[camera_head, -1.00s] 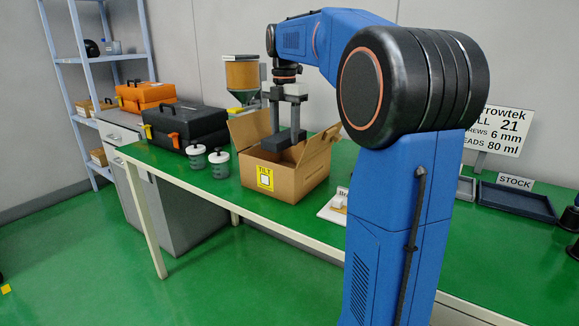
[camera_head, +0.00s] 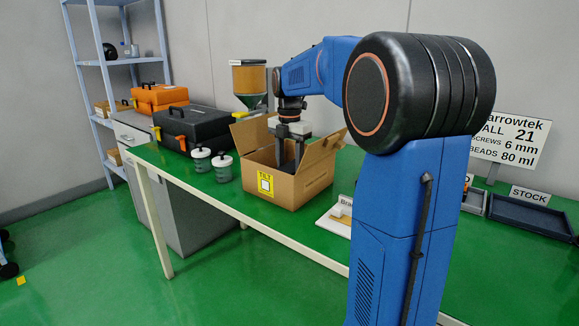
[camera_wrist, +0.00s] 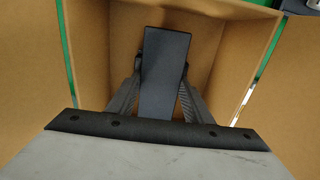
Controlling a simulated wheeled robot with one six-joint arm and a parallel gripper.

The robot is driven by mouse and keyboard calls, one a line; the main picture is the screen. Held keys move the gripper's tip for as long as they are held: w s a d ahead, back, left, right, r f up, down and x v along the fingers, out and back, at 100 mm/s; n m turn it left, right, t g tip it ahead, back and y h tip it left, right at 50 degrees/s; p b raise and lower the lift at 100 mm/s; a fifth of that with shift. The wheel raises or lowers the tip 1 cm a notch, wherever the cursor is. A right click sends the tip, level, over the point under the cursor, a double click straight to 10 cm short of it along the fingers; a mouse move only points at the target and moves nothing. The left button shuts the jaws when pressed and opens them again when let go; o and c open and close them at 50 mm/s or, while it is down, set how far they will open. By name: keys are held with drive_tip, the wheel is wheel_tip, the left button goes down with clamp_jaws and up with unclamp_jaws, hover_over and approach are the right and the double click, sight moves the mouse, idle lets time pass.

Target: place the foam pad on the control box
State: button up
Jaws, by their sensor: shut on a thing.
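My gripper (camera_head: 292,152) points down into the open cardboard carton (camera_head: 268,186) on the green bench. It is shut on the foam pad, a flat dark grey block (camera_wrist: 166,72). In the wrist view the pad sits between the two fingers, with the carton's brown inner walls around it. In the head view the carton's front wall and flaps partly hide the pad and fingertips. I cannot tell whether the pad touches the carton's bottom. No control box can be made out; anything beneath the pad is hidden.
Two lidded jars (camera_head: 222,168) stand left of the carton. A black case (camera_head: 192,125) and an orange case (camera_head: 159,97) are farther left. A hopper (camera_head: 249,82) stands behind. A small white board (camera_head: 335,222) lies to the right, with a STOCK tray (camera_head: 515,213) farther right.

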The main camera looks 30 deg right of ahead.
sight(290, 167)
drive_tip(key=shift+f, duration=0.15)
drive_tip(key=o, duration=1)
wheel_tip(290, 167, up, 12)
drive_tip(key=shift+r, duration=0.15)
